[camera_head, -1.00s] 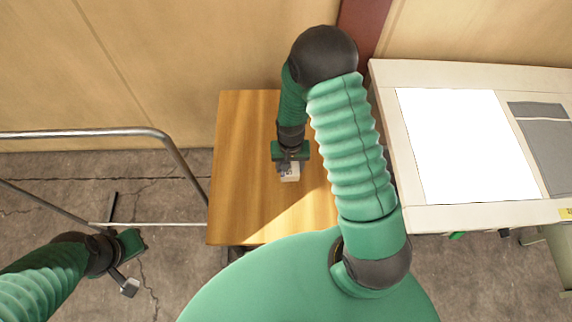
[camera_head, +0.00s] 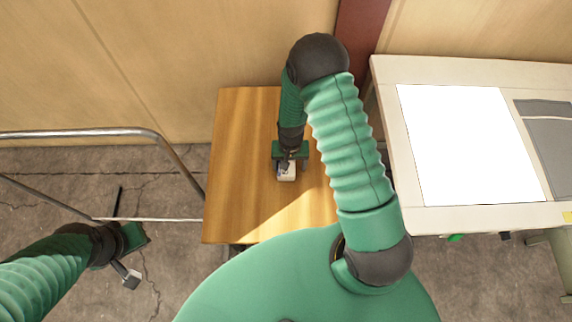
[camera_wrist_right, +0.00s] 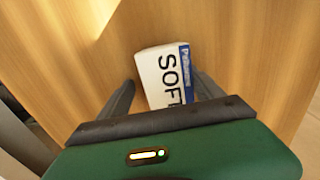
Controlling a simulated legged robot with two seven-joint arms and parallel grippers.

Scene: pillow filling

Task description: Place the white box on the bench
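The white box (camera_head: 287,173) is on or just above the wooden top of a small table or bench (camera_head: 240,150). In the right wrist view the box (camera_wrist_right: 165,75) shows black "SOFT" lettering and a blue strip. My right gripper (camera_head: 286,165) points down over the box. In the wrist view its two fingers (camera_wrist_right: 163,90) are spread on either side of the box, with a gap at the left finger; contact at the right finger is unclear. My left gripper (camera_head: 130,279) hangs over the floor at lower left, empty; its finger opening is too small to read.
A pale workbench (camera_head: 385,130) with a bright white panel (camera_head: 465,145) and a grey cloth (camera_head: 548,135) stands at right. A metal rail (camera_head: 90,134) runs at left. A wall (camera_head: 220,40) closes the back. The wooden top is clear left of the box.

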